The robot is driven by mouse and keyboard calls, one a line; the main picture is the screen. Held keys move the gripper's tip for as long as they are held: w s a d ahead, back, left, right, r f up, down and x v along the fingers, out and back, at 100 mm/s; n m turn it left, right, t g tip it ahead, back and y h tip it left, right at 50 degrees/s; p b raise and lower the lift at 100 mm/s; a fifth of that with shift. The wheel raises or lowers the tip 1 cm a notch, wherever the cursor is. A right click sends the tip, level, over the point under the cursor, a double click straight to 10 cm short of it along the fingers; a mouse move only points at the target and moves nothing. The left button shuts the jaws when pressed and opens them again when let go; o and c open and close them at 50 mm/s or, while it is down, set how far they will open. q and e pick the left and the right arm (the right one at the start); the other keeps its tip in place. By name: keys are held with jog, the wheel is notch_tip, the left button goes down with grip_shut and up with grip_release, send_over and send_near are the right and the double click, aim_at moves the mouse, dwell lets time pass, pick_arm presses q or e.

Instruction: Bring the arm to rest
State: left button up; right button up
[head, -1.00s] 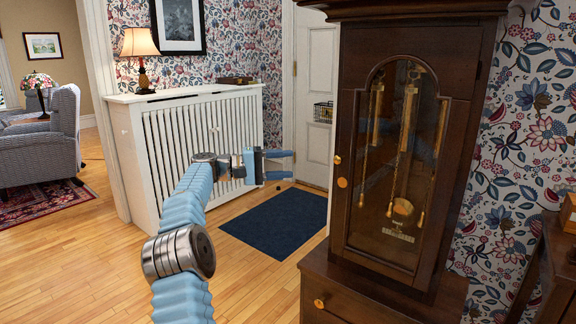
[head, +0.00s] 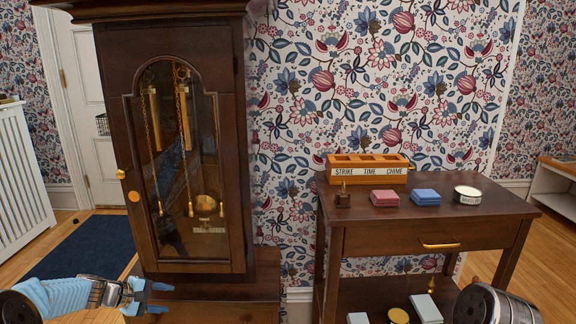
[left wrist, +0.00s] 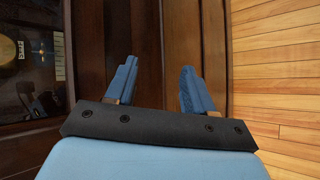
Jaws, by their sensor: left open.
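My left arm comes in low at the left of the head view, and its left gripper (head: 158,297) is in front of the lower part of the tall clock (head: 189,150). In the left wrist view the two blue fingers of this gripper (left wrist: 155,88) stand apart with nothing between them. The clock's dark wood fills much of that view beyond the fingers. A dark, rounded part of my right arm shows at the bottom right of the head view. The right gripper is not in view.
A blue mat (head: 82,249) lies on the floor left of the clock.

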pick_arm(q)
jog(key=s+d+f+m+g+y, duration=0.3)
jog(key=s+d+f+m+g, duration=0.25)
jog(key=s+d+f, duration=1.2)
jog(key=s+d+f+m, duration=0.1)
jog(key=s+d+m, duration=0.2)
jog(key=s+d, duration=0.2)
jog(key=s+d+f+m+g, duration=0.1)
jog(key=s+d, duration=0.4)
jog(key=s, duration=0.5)
jog(key=shift+s+f+m, duration=0.35)
jog(key=shift+f+m, duration=0.45)
jog(key=shift+m, duration=0.25)
jog(key=shift+d, duration=0.1)
